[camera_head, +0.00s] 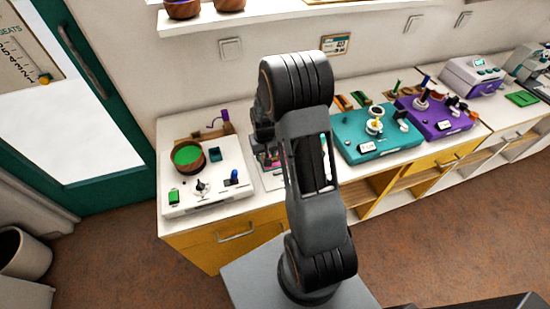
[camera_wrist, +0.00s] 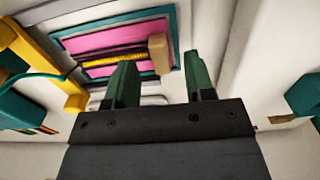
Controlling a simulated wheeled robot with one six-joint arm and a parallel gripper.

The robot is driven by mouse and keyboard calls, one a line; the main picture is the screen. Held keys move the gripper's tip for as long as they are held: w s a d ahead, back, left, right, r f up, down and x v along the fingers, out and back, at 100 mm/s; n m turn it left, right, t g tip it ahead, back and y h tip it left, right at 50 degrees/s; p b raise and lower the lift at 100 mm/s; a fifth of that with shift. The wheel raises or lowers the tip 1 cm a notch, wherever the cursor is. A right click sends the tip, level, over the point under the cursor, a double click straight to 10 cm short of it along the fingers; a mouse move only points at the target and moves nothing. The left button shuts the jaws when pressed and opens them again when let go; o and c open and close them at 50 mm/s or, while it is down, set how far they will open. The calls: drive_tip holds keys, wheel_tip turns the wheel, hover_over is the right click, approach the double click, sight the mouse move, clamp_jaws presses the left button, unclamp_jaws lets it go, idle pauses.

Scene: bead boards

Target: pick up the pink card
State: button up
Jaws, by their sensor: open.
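A pink card (camera_wrist: 97,41) with a teal border shows in the wrist view, beyond my fingertips and to the left. A yellow ribbed strip (camera_wrist: 115,59) and a tan block (camera_wrist: 159,54) overlap it. My gripper (camera_wrist: 160,62) is open, its two green-tipped fingers apart with nothing held between them. The fingertips appear near the card's lower right side; I cannot tell whether they touch anything. In the head view my arm covers most of this spot, and only a small pink patch (camera_head: 268,160) shows left of the arm.
In the head view, a white board with a green round bowl (camera_head: 188,157) stands left of my arm. A teal board (camera_head: 375,137) and a purple board (camera_head: 436,118) stand to its right on the counter. A yellow bracket (camera_wrist: 35,55) is at the wrist view's left.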

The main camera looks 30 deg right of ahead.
drive_tip(key=shift+f, duration=1.15)
clamp_jaws()
